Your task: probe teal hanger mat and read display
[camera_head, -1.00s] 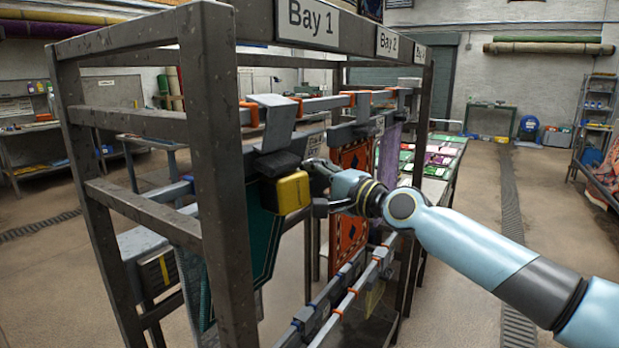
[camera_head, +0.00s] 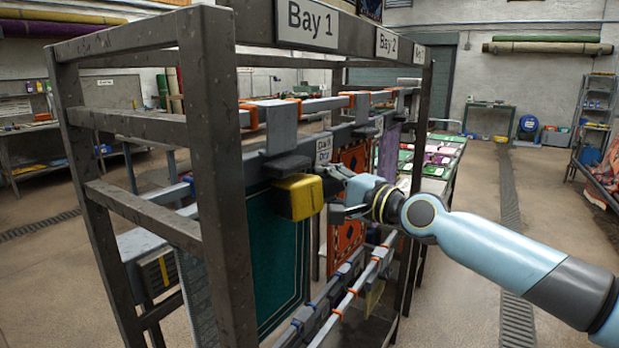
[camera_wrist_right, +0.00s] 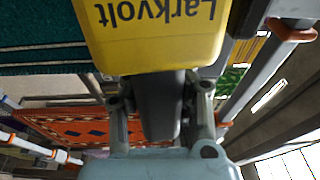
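The teal mat (camera_head: 277,262) hangs in the rack under the Bay 1 sign (camera_head: 308,22), held from above by a grey hanger clamp (camera_head: 283,135). It also shows at the upper left of the right wrist view (camera_wrist_right: 40,32). My right gripper (camera_head: 333,192) is at the mat's upper right and is shut on a yellow meter (camera_head: 300,197). The meter is close to the mat's top edge; I cannot tell whether it touches the mat. In the right wrist view the meter (camera_wrist_right: 150,35) shows "Larkvolt" upside down; no display face is visible. My left gripper is not in view.
The dark rack post (camera_head: 218,180) stands just left of the mat. An orange patterned mat (camera_head: 347,235) hangs behind the gripper, with a purple one (camera_head: 389,152) further back. Lower rails (camera_head: 345,295) run below them. Open floor lies to the right.

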